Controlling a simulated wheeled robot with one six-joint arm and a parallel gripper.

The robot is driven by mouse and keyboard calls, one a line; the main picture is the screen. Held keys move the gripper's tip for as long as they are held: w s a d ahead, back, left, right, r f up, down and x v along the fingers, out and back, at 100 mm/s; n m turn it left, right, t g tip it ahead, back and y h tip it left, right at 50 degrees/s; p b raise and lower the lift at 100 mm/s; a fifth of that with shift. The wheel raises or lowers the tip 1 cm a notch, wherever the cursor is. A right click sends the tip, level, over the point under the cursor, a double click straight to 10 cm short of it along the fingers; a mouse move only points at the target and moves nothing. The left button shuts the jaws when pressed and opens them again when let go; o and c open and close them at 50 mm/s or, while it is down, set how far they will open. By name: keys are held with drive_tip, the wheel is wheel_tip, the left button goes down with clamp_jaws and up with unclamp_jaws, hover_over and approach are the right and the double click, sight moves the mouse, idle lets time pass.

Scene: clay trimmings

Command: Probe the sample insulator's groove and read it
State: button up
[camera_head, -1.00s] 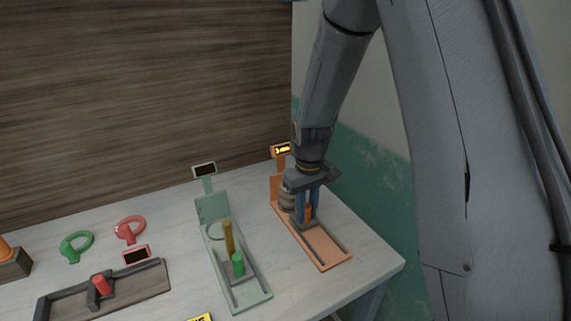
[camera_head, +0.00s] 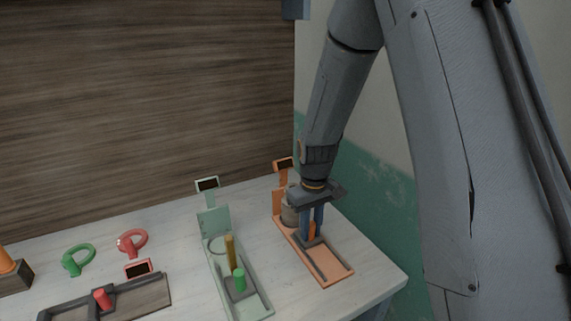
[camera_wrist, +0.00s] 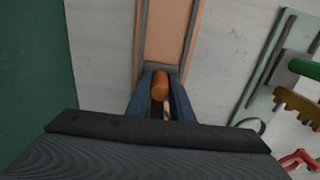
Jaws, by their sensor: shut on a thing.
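The orange gauge (camera_head: 334,266) lies on the table at the right, with a small display (camera_head: 284,163) at its back end that looks dark. A brownish ribbed insulator (camera_head: 290,212) stands at the gauge's back end, partly hidden by my gripper. My gripper (camera_head: 312,234) points down and is shut on the orange slider handle (camera_head: 311,229). The handle also shows between the blue fingers in the wrist view (camera_wrist: 160,83). The slider's far tip and any gap to the insulator are hidden.
A pale green gauge (camera_head: 213,266) with a green handle, a brass upright and a dark display stands left of the orange one. The table's right edge is close.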

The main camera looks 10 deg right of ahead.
sight(322, 257)
drive_tip(key=shift+s+d+p, duration=0.25)
drive_tip(key=shift+s+p, duration=0.1)
drive_tip(key=shift+s, duration=0.45)
drive_tip(key=shift+s+d+p, duration=0.3)
drive_tip(key=shift+s, duration=0.45)
drive_tip(key=shift+s+d+p, duration=0.25)
drive_tip(key=shift+s+p, duration=0.1)
drive_tip(key=shift+s, duration=0.45)
drive_tip(key=shift+s+d, duration=0.2)
drive_tip(key=shift+s, duration=0.35)
drive_tip(key=o, duration=2)
drive_tip(key=shift+r+p, duration=0.1)
drive_tip(key=shift+p, duration=0.25)
wheel_tip(322, 257, up, 7)
drive_tip(key=p, duration=0.5)
drive_tip(key=shift+s, duration=0.1)
